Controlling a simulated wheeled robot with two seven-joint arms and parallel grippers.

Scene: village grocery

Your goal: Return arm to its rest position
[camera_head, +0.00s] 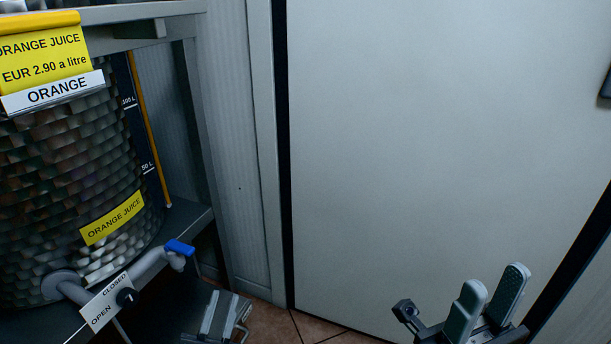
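My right gripper (494,284) is at the lower right, in front of a pale panel. Its two grey finger pads point up and stand apart, with nothing between them. My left gripper (225,316) is at the bottom, left of the middle, below the tap of a juice container. It is dark and seen at a steep angle, so I cannot tell how far its fingers are apart. The arms behind both grippers are mostly out of view.
A textured metal orange juice container (60,175) stands on a grey shelf (188,222) at the left. Its tap (150,265) has a blue handle (180,247) and an open/closed label. A large pale panel (430,140) fills the right. Reddish floor tiles (275,325) show below.

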